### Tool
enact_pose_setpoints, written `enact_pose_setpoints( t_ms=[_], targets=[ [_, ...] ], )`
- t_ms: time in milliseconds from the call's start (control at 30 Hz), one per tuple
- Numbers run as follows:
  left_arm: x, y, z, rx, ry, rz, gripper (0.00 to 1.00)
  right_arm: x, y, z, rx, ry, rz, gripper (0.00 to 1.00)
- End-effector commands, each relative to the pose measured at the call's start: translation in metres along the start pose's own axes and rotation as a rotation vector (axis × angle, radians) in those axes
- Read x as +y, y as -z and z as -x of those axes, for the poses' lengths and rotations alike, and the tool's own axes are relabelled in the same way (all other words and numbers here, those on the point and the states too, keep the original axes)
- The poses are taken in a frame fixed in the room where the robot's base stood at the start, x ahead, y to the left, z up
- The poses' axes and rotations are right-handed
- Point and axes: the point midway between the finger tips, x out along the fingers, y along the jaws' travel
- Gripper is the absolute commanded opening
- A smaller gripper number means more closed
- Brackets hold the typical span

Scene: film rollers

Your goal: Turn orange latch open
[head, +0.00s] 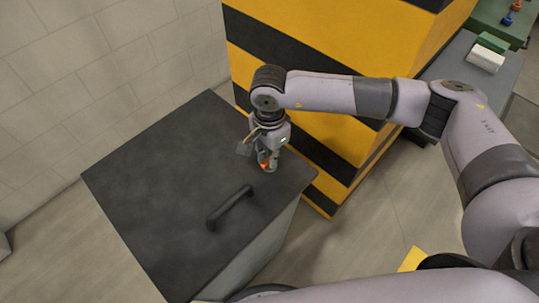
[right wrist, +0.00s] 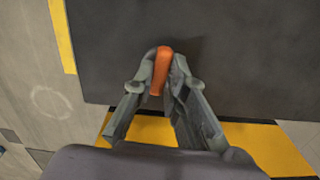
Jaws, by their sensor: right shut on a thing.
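The orange latch (right wrist: 161,70) stands out from the dark lid in the right wrist view, close to the lid's edge. In the head view only a small orange part of it (head: 263,165) shows below my right gripper (head: 267,164). My right gripper, also in the right wrist view (right wrist: 161,72), points down and is shut on the latch, with one finger on each side. The dark lid (head: 150,170) lies flat on top of a grey box and looks closed. My left gripper does not show in either view.
A black handle (head: 230,208) rises from the lid near its front edge. A yellow and black striped block (head: 330,45) stands close behind my right gripper. A dark bench (head: 465,85) with a white and green item is at the back right. A tiled wall is at the left.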

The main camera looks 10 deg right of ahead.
Motion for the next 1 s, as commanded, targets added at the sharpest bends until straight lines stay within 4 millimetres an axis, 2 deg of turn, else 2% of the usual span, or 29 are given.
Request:
enact_pose_setpoints(
  t_ms=[100, 133, 433, 767, 867, 1000],
  targets=[
    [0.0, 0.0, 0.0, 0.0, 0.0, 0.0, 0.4, 0.0, -0.001, 0.0, -0.001, -0.001, 0.0, 0.0],
    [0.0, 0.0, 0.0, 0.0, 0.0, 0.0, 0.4, 0.0, -0.001, 0.0, -0.001, -0.001, 0.0, 0.14],
    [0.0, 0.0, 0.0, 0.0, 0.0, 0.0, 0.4, 0.0, 0.0, 0.0, -0.001, -0.001, -0.001, 0.33],
    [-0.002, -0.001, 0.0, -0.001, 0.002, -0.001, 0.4, 0.0, 0.0, 0.003, -0.001, 0.001, -0.001, 0.33],
    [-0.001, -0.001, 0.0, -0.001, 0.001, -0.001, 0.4, -0.001, 0.0, 0.013, 0.0, 0.002, -0.002, 0.33],
    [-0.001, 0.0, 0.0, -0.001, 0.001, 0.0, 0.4, -0.001, 0.0, 0.039, 0.0, 0.005, 0.0, 0.33]
  ],
)
